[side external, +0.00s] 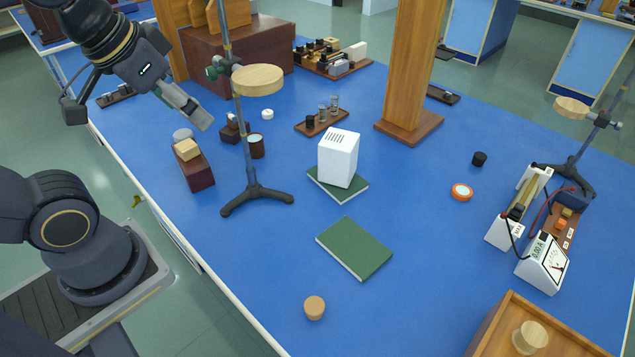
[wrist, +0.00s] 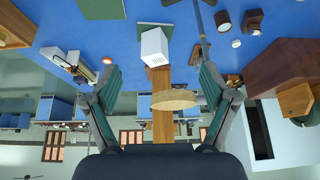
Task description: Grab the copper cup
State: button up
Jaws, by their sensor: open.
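A small brown, copper-like cup (side external: 257,150) stands upright on the blue bench, just behind the ring stand's rod, with a pale top or interior. The cup also shows at the top of the wrist view (wrist: 223,27). My gripper (side external: 200,116) is up and left of the cup in the side view, raised above the bench and apart from it. In the wrist view my gripper (wrist: 160,75) has its two fingers spread wide, with nothing held between them. The wrist view looks upside down, with the bench at the top.
A ring stand (side external: 255,196) with a round wooden plate (side external: 257,80) stands close to the cup. A brown block (side external: 199,174) is to its left and a small dark wooden piece (side external: 231,128) beside it. A white box (side external: 338,158) sits on a green book. A wooden post (side external: 412,70) stands behind.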

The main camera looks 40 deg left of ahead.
jog(key=w+a+r+n+g+y, duration=0.2)
jog(key=a+r+n+y, duration=0.15)
jog(key=a+r, duration=0.75)
jog(key=w+a+r+n+g+y, duration=0.2)
jog(key=a+r+n+y, duration=0.15)
jog(key=a+r, duration=0.8)
jog(key=m+g+h, duration=0.2)
jog(key=m+h, duration=0.3)
jog(key=h, duration=0.2)
send_over(254, 137)
notch_tip(254, 137, down, 39)
jog(key=f, duration=1.1)
jog(key=shift+w, duration=0.25)
jog(key=f, duration=0.5)
jog(key=shift+s+f, duration=0.3)
jog(key=shift+f, duration=0.05)
